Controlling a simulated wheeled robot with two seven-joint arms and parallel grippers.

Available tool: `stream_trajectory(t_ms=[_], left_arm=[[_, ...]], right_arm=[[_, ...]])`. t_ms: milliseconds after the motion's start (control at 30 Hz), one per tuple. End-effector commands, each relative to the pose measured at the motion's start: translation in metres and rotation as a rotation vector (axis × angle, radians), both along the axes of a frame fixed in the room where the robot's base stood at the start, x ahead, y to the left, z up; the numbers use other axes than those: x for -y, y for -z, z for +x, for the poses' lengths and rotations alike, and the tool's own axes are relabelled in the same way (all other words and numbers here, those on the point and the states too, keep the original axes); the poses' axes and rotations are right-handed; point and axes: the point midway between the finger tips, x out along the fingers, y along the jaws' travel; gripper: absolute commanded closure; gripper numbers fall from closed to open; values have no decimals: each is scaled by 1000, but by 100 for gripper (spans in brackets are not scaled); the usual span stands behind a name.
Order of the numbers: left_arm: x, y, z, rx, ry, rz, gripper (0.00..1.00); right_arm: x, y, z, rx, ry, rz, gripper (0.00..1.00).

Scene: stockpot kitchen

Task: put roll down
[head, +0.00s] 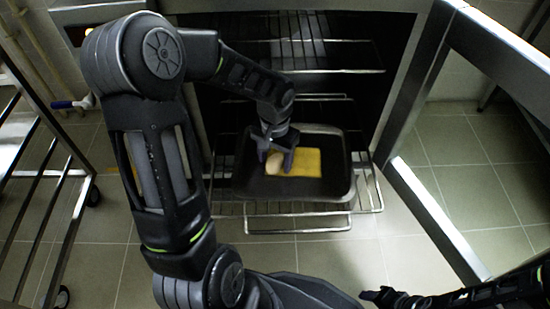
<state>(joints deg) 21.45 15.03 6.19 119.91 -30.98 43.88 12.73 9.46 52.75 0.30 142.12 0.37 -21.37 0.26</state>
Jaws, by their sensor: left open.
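A tan roll (273,163) lies in a dark rectangular tray (250,190), next to a flat yellow piece (306,163). My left gripper (275,157) reaches down into the tray from above, its fingers open on either side of the roll. The fingers partly hide the roll, and I cannot tell if they touch it. My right gripper (378,295) is low at the bottom right, dark and far from the tray; its jaw state is unclear.
The tray sits on a pulled-out wire rack (300,232) in front of an open oven with more racks (310,42) inside. A metal cart (50,175) stands at the left. A steel frame (435,215) runs along the right. Tiled floor lies around.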

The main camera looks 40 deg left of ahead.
Motion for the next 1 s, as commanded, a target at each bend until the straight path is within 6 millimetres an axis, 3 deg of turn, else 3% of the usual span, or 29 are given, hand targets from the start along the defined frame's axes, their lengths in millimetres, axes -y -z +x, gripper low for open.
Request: stream_trajectory(t_ms=[200, 367, 800, 1000], left_arm=[[0, -3, 0, 0, 0, 0, 40], [0, -17, 1, 3, 1, 1, 40], [0, -103, 1, 4, -1, 0, 40], [0, -122, 0, 1, 0, 0, 40]], right_arm=[[0, -2, 0, -1, 0, 0, 48], [0, -9, -1, -4, -1, 1, 48], [-5, -40, -8, -16, -16, 10, 48], [-7, -45, -10, -20, -21, 12, 48]])
